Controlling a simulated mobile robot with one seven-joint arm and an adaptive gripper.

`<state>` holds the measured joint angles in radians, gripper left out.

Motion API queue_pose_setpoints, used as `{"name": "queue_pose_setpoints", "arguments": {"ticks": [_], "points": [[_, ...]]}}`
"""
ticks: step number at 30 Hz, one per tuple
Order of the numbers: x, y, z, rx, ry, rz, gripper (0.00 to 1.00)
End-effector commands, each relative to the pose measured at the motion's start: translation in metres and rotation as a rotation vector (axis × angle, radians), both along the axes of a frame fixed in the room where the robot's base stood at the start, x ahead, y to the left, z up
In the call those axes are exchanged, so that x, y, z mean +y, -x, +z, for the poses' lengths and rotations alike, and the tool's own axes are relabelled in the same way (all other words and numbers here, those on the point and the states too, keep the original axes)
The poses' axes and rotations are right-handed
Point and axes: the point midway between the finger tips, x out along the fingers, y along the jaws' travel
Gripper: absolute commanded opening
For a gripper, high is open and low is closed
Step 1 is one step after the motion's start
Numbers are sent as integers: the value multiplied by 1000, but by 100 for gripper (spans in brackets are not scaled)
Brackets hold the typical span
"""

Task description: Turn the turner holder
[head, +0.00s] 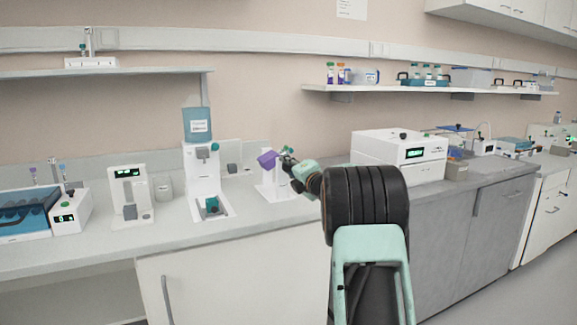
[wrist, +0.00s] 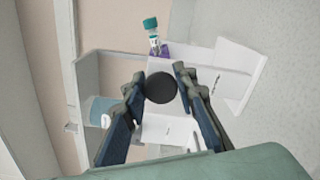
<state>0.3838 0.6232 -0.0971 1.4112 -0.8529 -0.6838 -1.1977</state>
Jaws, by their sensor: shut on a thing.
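The turner is a white stand (head: 272,187) on the bench, with a tilted purple holder (head: 266,160) at its top. In the wrist view the purple holder (wrist: 164,51) shows only in part, with a teal-capped tube (wrist: 151,24) at it. A round black knob (wrist: 161,88) faces the wrist camera. My gripper (wrist: 158,90) has one finger on each side of the knob and is shut on it. In the head view my gripper (head: 287,162) is at the right side of the purple holder, and the knob cannot be made out there.
A white dispenser with a blue bottle (head: 197,125) stands left of the turner. A small white device with a display (head: 131,195) is further left. A white box-shaped instrument (head: 397,155) stands right of my arm. A shelf (head: 430,92) with tubes and boxes hangs above.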

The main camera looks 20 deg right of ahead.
Motion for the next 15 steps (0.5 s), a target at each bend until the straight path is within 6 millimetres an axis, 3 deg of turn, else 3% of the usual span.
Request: {"name": "queue_pose_setpoints", "arguments": {"ticks": [15], "points": [[0, 0, -1, 10, -260, 1, 2]]}}
